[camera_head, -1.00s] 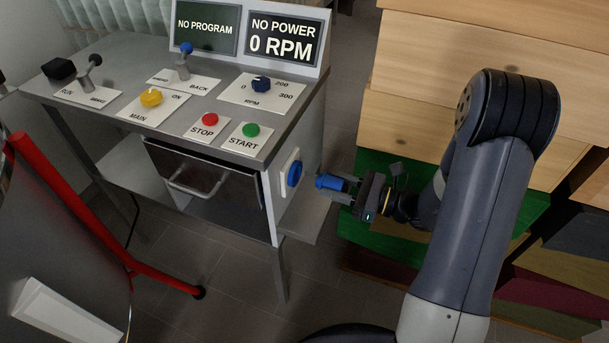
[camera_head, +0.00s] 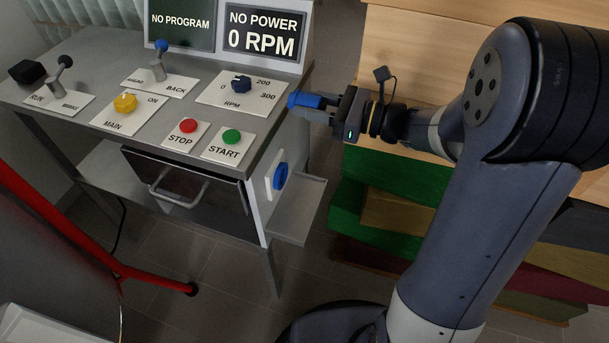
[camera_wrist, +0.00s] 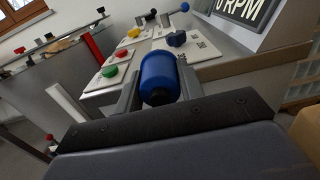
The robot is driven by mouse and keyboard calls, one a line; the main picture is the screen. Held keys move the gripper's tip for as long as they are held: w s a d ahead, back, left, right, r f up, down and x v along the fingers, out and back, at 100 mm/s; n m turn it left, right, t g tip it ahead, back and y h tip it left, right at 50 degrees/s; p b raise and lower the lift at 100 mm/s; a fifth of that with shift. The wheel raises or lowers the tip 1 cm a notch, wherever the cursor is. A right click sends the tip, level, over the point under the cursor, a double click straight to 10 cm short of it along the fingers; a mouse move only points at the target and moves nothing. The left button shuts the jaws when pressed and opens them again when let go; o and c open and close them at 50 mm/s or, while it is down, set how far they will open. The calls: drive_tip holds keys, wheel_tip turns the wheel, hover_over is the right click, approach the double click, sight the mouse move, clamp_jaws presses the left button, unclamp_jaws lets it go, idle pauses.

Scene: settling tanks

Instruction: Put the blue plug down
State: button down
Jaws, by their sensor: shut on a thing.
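The blue plug (camera_head: 306,100) is a short blue cylinder held between the jaws of my gripper (camera_head: 322,107). It is level with the console top's right edge and points left towards it. In the wrist view the plug (camera_wrist: 159,78) sits between both fingers, its dark end facing the camera. A blue round socket (camera_head: 280,176) on a white plate is on the right side of the console, below and apart from the plug. A small grey side shelf (camera_head: 298,209) sticks out from the console beside the socket.
The console top (camera_head: 178,134) carries levers, a yellow MAIN knob (camera_head: 125,102), red STOP (camera_head: 188,125) and green START (camera_head: 231,137) buttons and a blue RPM knob (camera_head: 241,84). Screens read NO PROGRAM and NO POWER. A wooden drawer stack (camera_head: 420,50) stands behind my arm.

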sight(308, 191)
drive_tip(key=shift+w+a+r, duration=0.15)
drive_tip(key=shift+a+r, duration=0.05)
drive_tip(key=shift+r, duration=0.55)
wheel_tip(308, 191, down, 28)
drive_tip(key=b, duration=0.9)
drive_tip(key=shift+r, duration=0.25)
drive_tip(key=shift+f+b, duration=0.5)
drive_tip(key=shift+f, duration=0.05)
drive_tip(key=shift+f, duration=0.1)
drive_tip(key=c, duration=0.9)
unclamp_jaws()
drive_tip(key=shift+r, duration=0.2)
